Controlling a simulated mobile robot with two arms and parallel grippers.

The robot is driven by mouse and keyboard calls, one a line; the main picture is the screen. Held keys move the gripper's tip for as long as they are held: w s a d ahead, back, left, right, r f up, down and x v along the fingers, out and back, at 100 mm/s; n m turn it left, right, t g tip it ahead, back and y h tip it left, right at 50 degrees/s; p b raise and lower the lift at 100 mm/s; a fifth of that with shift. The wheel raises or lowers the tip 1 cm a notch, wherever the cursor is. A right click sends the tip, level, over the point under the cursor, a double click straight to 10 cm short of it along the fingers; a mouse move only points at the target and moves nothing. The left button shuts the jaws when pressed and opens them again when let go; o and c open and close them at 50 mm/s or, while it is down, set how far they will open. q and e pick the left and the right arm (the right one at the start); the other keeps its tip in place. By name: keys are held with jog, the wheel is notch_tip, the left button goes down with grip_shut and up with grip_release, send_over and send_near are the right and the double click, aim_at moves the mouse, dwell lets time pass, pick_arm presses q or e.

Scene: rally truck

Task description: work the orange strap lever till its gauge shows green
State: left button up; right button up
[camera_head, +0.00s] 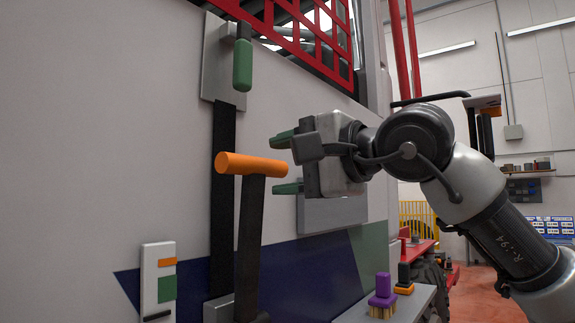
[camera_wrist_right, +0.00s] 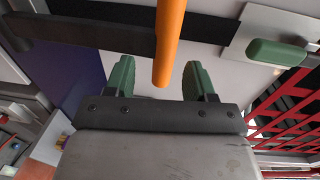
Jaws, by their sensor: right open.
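The strap lever has an orange crossbar handle (camera_head: 252,164) on a dark arm (camera_head: 249,235) that stands nearly upright by the wall. My right gripper (camera_head: 284,163) is open to the right of the handle, one green finger above and one below its right end. In the right wrist view the orange handle (camera_wrist_right: 169,40) reaches between the open fingers (camera_wrist_right: 160,75), with gaps on both sides. The gauge (camera_head: 158,282) is a pale upright plate at lower left, with an orange mark near its top, a green block lower and a black mark near the bottom.
A green-handled lever (camera_head: 242,65) hangs from a metal plate above, on the black strap (camera_head: 223,190). A red lattice (camera_head: 300,35) is at the top. Purple (camera_head: 382,290) and orange (camera_head: 404,280) brushes stand on a shelf (camera_head: 400,305) below my right arm.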

jog(key=shift+w+a+f, duration=0.1)
jog(key=shift+w+a, duration=0.05)
jog(key=shift+a, duration=0.15)
jog(key=shift+d, duration=0.15)
jog(key=b+v, duration=0.4)
jog(key=v, duration=0.7)
